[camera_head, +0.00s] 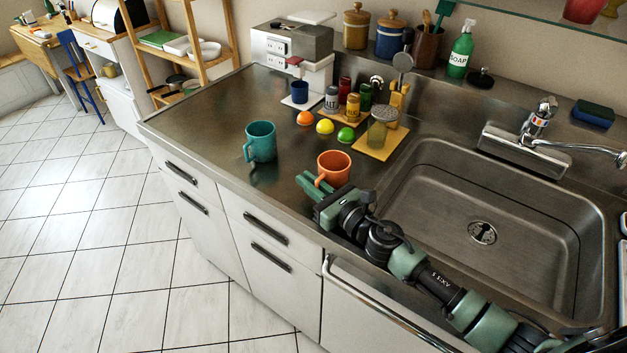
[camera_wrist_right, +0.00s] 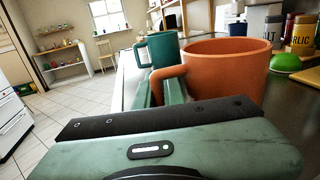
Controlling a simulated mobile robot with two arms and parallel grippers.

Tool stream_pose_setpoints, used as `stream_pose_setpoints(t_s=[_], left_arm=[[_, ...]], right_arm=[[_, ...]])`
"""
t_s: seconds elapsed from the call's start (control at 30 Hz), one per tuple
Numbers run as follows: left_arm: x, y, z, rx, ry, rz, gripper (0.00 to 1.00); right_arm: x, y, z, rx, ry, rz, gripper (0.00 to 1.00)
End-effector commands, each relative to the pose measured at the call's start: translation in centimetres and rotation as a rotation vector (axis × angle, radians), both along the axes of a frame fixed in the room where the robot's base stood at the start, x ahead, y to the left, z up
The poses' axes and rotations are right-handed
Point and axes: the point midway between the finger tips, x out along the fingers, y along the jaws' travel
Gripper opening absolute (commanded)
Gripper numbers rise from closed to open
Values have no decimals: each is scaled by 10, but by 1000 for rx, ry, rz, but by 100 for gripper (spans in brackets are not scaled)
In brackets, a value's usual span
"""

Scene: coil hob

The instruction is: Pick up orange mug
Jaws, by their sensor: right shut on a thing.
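The orange mug (camera_head: 334,166) stands upright on the steel counter, left of the sink. In the right wrist view the orange mug (camera_wrist_right: 227,68) is close, with its handle toward the left. My right gripper (camera_head: 311,184) reaches in from the lower right, with its green fingers at the mug's handle side. It is shut on the mug's handle, though the wrist view partly hides the contact behind the gripper body. No clear gap shows between the mug's base and the counter. My left gripper is not in view.
A teal mug (camera_head: 261,141) stands to the left of the orange mug. Behind are orange, yellow and green balls and a board (camera_head: 379,144) with a glass shaker. The sink basin (camera_head: 480,215) lies to the right. The counter's left part is clear.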

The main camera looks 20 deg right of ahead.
Motion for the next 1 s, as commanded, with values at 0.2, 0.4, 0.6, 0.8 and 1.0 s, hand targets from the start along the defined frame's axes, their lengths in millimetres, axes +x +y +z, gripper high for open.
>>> stream_pose_setpoints(t_s=[0.2,0.4,0.6,0.8,1.0], left_arm=[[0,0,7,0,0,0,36],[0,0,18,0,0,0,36],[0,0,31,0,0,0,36],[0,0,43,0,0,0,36],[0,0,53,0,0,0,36]], right_arm=[[1,0,15,-2,-7,2,0],[1,0,35,-4,-8,1,0],[1,0,62,-4,-8,1,0],[1,-1,90,-4,-8,1,0],[1,0,118,-3,-8,1,0]])
